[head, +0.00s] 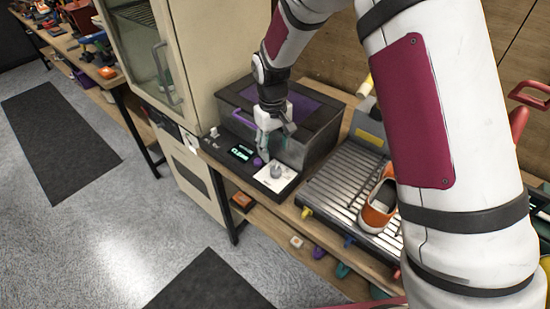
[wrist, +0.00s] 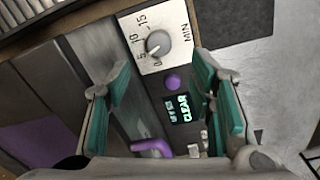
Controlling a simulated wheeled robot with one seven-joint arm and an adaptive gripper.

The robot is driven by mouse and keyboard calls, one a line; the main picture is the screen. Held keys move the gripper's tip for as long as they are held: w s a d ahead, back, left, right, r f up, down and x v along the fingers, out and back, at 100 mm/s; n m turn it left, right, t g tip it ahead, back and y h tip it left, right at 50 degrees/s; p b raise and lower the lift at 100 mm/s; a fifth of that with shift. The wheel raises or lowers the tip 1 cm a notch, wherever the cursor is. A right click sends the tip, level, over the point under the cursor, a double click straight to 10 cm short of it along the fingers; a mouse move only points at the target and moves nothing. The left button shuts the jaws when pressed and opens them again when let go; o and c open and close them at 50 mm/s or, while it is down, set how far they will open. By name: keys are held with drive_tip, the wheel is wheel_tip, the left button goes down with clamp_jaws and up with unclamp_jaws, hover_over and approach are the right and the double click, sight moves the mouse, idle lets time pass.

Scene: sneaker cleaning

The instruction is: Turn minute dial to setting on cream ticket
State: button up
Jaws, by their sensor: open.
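The minute dial (wrist: 157,42) is a small grey knob on a white plate marked MIN, with 0, 5, 10 and 15. Its pointer faces the low end of the scale; the exact mark is hard to read. The dial also shows in the head view (head: 276,171) at the front of the grey cleaning machine. My gripper (wrist: 170,78) is open and empty above the control panel, with teal pads apart and the dial beyond the fingertips. It shows in the head view (head: 273,143) just behind the dial. I cannot clearly identify a cream ticket or read its setting.
A purple handle (wrist: 152,147) is close to my gripper. A ribbed tray (head: 322,192) with an orange and white sneaker (head: 378,212) stands right. A cream cabinet (head: 185,60) stands left.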

drive_tip(key=shift+r, duration=1.45)
drive_tip(key=s+d+r+m+t, duration=0.1)
drive_tip(key=s+d+r, duration=0.35)
drive_tip(key=r, duration=0.55)
drive_tip(key=s+d+r+m+t, duration=0.2)
drive_tip(key=s+d+r, duration=0.3)
drive_tip(key=r, duration=0.4)
drive_tip(key=s+d+r+m+t, duration=0.1)
drive_tip(key=s+d+r, duration=0.1)
drive_tip(key=s, duration=0.7)
drive_tip(key=s+d+r+m+t, duration=0.1)
drive_tip(key=s+d+r, duration=0.1)
drive_tip(key=s, duration=0.7)
drive_tip(key=shift+s+d+r, duration=0.25)
drive_tip(key=shift+d+r, duration=0.1)
drive_tip(key=shift+r, duration=0.3)
